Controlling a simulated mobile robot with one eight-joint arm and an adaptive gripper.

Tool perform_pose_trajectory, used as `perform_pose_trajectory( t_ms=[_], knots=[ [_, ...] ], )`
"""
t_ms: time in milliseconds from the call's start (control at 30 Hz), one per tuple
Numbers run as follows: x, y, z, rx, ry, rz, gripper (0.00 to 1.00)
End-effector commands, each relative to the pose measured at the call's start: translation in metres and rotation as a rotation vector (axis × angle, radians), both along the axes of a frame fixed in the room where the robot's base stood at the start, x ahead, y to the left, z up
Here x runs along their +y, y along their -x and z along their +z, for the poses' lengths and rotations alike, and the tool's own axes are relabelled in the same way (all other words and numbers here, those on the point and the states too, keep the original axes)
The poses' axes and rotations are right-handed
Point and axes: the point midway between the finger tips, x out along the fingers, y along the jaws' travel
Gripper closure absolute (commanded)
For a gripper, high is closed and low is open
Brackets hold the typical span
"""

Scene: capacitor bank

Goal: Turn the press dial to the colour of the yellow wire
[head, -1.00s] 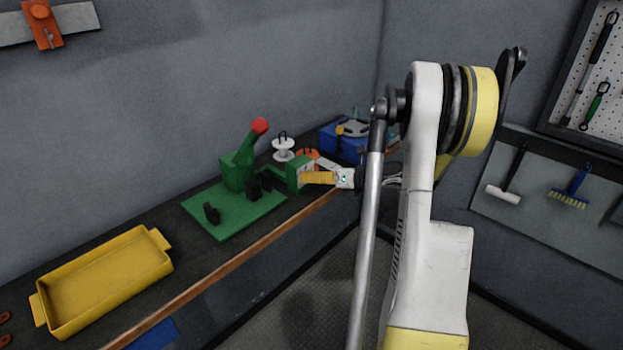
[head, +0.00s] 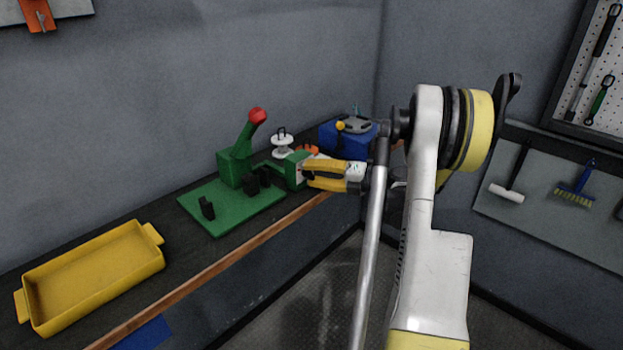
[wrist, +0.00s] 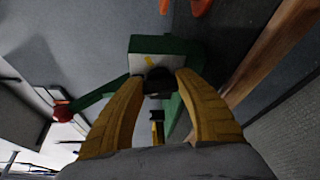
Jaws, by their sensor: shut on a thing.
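The green press (head: 237,168) stands on its green base plate (head: 231,208) on the bench, with a red-knobbed lever raised. Its green dial box (head: 294,171) is at the right end. In the wrist view the box (wrist: 180,47) has a pale face with a yellow mark, and the black dial knob (wrist: 159,81) sits in front of that face. My gripper (head: 308,175) reaches the box from the right; in the wrist view its yellow fingers (wrist: 158,82) are shut on the knob, one on each side. I cannot make out a yellow wire or the other dial colours.
A yellow tray (head: 95,272) lies at the left of the bench. A white spool (head: 283,147) and a blue box (head: 345,138) stand behind the dial box. The bench's wooden front edge (head: 230,262) runs just below the press.

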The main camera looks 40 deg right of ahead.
Motion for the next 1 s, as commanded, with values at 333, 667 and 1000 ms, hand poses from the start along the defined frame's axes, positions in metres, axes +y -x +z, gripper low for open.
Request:
perform_pose_trajectory(
  t_ms=[333,667,1000],
  knots=[
    [-0.0003,-0.0006,-0.0029,0.023,-0.327,0.000,0.90],
    [0.0003,-0.0007,-0.0022,0.049,-0.639,0.001,0.90],
    [0.0008,-0.0007,-0.0021,0.073,-0.955,0.001,0.90]
  ],
)
